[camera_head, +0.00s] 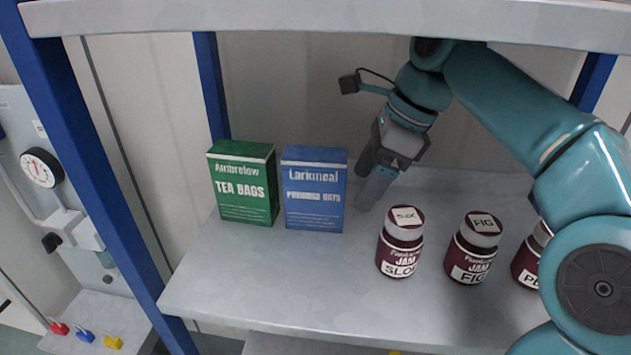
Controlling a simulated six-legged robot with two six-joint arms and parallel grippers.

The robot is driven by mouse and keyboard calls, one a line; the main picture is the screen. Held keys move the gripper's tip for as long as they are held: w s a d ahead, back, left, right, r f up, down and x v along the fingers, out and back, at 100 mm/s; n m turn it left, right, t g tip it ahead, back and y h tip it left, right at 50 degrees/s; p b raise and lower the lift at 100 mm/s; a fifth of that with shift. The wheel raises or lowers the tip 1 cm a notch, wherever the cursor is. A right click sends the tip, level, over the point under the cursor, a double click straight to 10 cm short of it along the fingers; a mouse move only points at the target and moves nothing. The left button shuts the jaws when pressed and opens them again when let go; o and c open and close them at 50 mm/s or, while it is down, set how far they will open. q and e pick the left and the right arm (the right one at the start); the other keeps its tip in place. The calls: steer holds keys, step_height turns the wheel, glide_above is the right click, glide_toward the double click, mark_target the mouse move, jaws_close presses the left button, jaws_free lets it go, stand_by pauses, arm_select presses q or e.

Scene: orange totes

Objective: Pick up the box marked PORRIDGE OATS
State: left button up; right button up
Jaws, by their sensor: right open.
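The blue box (314,190) marked PORRIDGE OATS stands upright on the grey shelf, just right of the green TEA BAGS box (243,183). Its front faces me and its top edge shows. My right gripper (366,181) points down just to the right of the blue box, its fingers near the box's right side. The gripper is open and holds nothing that I can see. Whether a finger touches the box cannot be told from this angle. My left gripper is not in view.
Jam jars stand to the right: a SLOE jar (400,243), a FIG jar (473,248) and a partly hidden jar (527,262) behind my arm. An upper shelf (300,17) runs overhead. A blue post (92,180) stands at left. The shelf's front left (250,285) is clear.

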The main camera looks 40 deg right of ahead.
mark_target(327, 180)
steer(key=w+a, duration=0.1)
steer(key=w+a+p, duration=0.1)
steer(key=w, duration=0.1)
steer(key=w+a, duration=0.1)
steer(key=a, duration=0.1)
steer(key=shift+w+f, duration=0.5)
steer(key=shift+f, duration=0.05)
steer(key=shift+s, duration=0.25)
steer(key=shift+w, duration=0.1)
steer(key=c, duration=1.3)
